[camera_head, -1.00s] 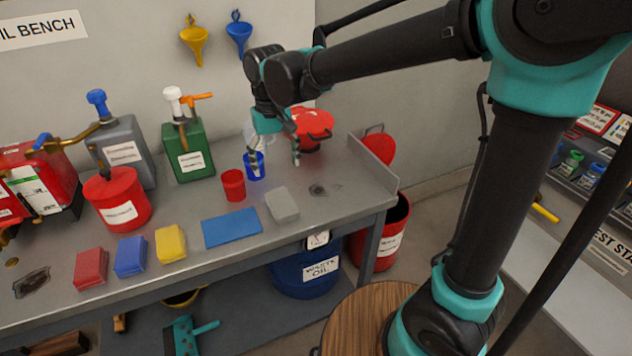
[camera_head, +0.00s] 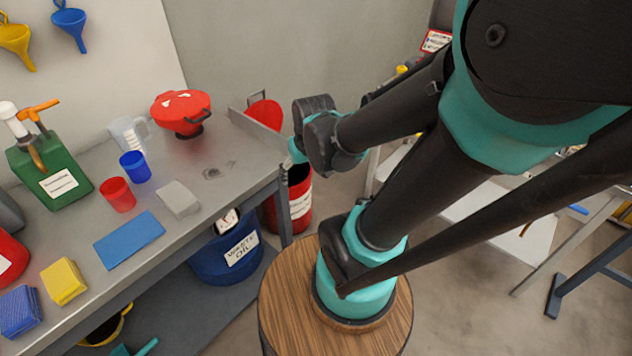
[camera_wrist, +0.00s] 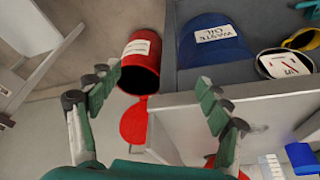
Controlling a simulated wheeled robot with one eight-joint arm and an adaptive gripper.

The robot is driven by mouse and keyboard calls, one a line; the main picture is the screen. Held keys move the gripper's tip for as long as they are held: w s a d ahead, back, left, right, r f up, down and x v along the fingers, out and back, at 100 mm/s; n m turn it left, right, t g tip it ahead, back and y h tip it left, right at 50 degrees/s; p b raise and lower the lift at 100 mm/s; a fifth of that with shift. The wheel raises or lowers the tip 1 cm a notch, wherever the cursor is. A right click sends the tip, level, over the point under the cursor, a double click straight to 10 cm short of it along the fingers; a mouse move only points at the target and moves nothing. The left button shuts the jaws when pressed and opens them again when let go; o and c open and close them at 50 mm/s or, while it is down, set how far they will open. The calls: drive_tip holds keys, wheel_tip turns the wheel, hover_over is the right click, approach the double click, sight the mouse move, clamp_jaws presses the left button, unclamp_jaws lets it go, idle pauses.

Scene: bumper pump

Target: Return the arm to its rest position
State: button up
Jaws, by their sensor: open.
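My gripper (camera_wrist: 160,88) is open and empty, its two fingers spread wide in the wrist view. In the head view my wrist hangs beyond the bench's right end, and the fingers are hidden behind it. In the wrist view a red bin (camera_wrist: 143,62) with a dark open top lies between and beyond the fingers. The same red bin (camera_head: 300,203) stands on the floor beside the bench in the head view. No contact with the gripper shows.
The workbench (camera_head: 215,155) holds a blue cup (camera_head: 135,167), a red cup (camera_head: 117,194), a clear jug (camera_head: 127,133) and a red lidded vessel (camera_head: 181,112). A blue waste-oil drum (camera_head: 226,255) stands under it.

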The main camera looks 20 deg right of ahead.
drive_tip(key=shift+m, duration=0.3)
drive_tip(key=s+d+f, duration=0.2)
drive_tip(key=d, duration=0.1)
drive_tip(key=shift+s, duration=0.3)
drive_tip(key=shift+o, duration=0.6)
drive_tip(key=shift+r, duration=0.1)
